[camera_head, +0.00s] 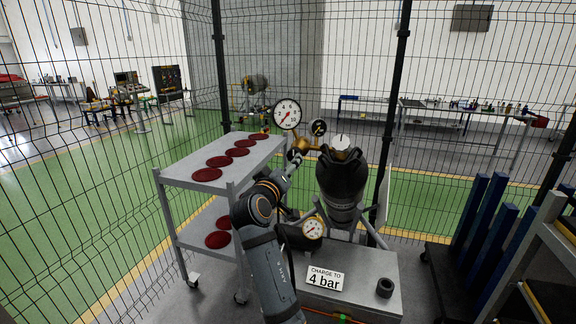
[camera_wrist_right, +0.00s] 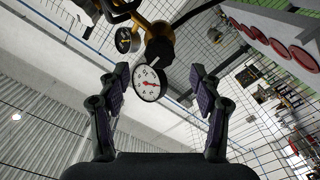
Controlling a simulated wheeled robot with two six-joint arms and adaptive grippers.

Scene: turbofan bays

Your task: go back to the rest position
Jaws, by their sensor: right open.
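My right arm reaches up from the bottom middle in the head view. Its gripper (camera_head: 293,160) is close to the brass regulator (camera_head: 301,144), below the large white gauge (camera_head: 287,113); the fingers are small and partly hidden there. In the right wrist view my right gripper (camera_wrist_right: 158,90) is open. Its two fingers stand apart with a white-faced gauge (camera_wrist_right: 149,83) and a dark knob between them in the picture. I cannot tell whether a finger touches anything. A dark gas bottle (camera_head: 342,180) stands right of the gripper. My left gripper is not in view.
A grey cart (camera_head: 205,173) with dark red discs stands to the left. A grey box (camera_head: 365,275) carries a "CHARGE TO: 4 bar" sign (camera_head: 324,279) and a dark ring (camera_head: 385,287). Wire mesh fencing closes the back. Blue panels (camera_head: 483,235) stand at right.

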